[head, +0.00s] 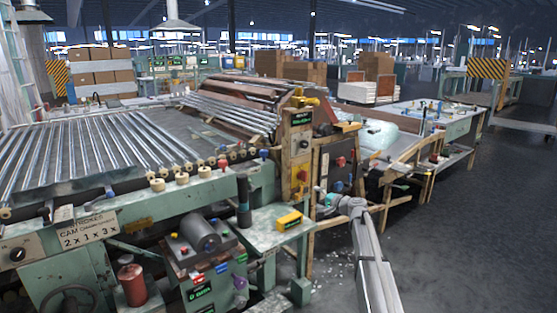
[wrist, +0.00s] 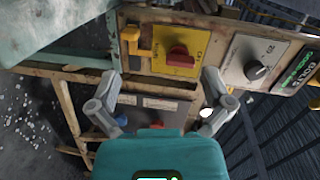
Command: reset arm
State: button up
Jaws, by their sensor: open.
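My gripper (head: 327,200) is at the end of my arm in the right-centre of the head view, in front of the machine's wooden-framed side. In the wrist view my gripper (wrist: 161,92) is open, its two grey fingers spread apart with nothing between them. The same panel (head: 300,150) stands up and left of my gripper in the head view. I cannot tell the exact gap between fingers and panel.
A small green table (head: 262,226) with a yellow box (head: 289,221) stands left of my arm. Wooden-framed benches (head: 400,165) run off behind it. Open grey floor (head: 470,240) lies right.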

jog(key=s+a+f+n+g+h, duration=0.1)
jog(key=s+a+f+n+g, duration=0.2)
jog(key=s, duration=0.5)
jog(key=s+a+f+n+g+h, duration=0.1)
jog(key=s+a+f+g+h, duration=0.1)
jog(key=s+f, duration=0.5)
jog(key=s+a+f+n+g+h, duration=0.1)
jog(key=s+a+n+g, duration=0.15)
jog(key=s, duration=0.75)
jog(key=s+d+f+n+g+h, duration=0.1)
jog(key=s+d+f+g+h, duration=0.15)
jog(key=s, duration=0.85)
jog(key=s+d+f+n+g+h, duration=0.1)
jog(key=s+d+f+g+h, duration=0.2)
jog(key=s, duration=0.8)
notch_tip(320, 180, up, 27)
jog(key=h+p, duration=0.1)
jog(key=p, duration=2.6)
jog(key=shift+d+r+t, duration=0.15)
jog(key=shift+d+t, duration=0.1)
jog(key=shift+t, duration=0.05)
